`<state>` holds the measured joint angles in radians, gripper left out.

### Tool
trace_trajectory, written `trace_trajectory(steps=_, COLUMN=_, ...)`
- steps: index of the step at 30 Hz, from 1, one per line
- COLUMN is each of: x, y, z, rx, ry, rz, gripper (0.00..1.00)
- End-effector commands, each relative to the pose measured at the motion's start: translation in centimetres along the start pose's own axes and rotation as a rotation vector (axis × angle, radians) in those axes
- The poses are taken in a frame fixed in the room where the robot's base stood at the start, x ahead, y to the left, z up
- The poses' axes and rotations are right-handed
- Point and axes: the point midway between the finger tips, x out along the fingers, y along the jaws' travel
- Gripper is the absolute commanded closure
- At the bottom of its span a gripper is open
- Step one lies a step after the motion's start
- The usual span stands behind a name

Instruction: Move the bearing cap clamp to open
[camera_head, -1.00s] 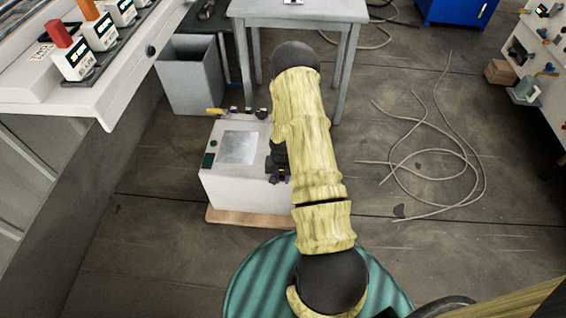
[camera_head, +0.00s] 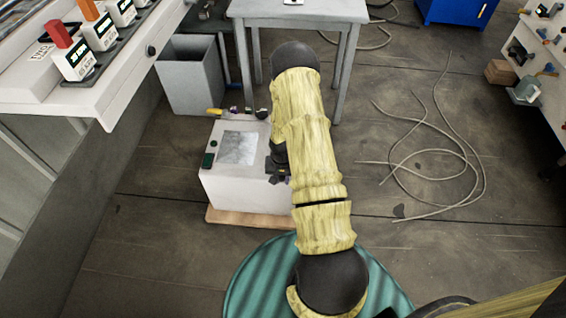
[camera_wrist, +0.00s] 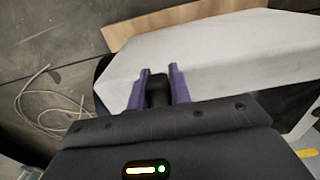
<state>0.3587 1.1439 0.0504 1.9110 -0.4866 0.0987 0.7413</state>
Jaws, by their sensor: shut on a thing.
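In the wrist view, my gripper (camera_wrist: 159,72) has two purple fingers closed around a dark, rounded knob or handle (camera_wrist: 158,92). The white box (camera_wrist: 215,55) lies just beyond the fingertips. I cannot tell clearly whether the held dark piece is the bearing cap clamp. Small parts, one with a yellow handle (camera_head: 215,111), line the box's back edge.
A wooden board (camera_head: 250,218) lies under the box. A grey bin (camera_head: 190,80) and a grey table (camera_head: 300,12) stand behind it. A white bench (camera_head: 80,90) is at the left. Loose cable (camera_head: 430,152) lies on the floor at the right.

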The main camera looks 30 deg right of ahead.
Motion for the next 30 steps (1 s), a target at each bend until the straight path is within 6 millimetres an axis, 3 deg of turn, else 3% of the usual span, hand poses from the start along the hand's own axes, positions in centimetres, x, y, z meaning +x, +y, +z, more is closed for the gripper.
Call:
trace_trajectory(steps=15, x=-0.1, y=0.0, z=0.0, rx=-0.012, ry=0.0, rz=-0.001, gripper=1.0)
trace_trajectory(steps=25, x=-0.2, y=2.0, z=-0.3, rx=-0.284, ry=0.001, rz=-0.001, gripper=1.0)
trace_trajectory(steps=30, x=0.0, y=2.2, z=-0.4, rx=-0.32, ry=0.002, rz=-0.001, gripper=1.0)
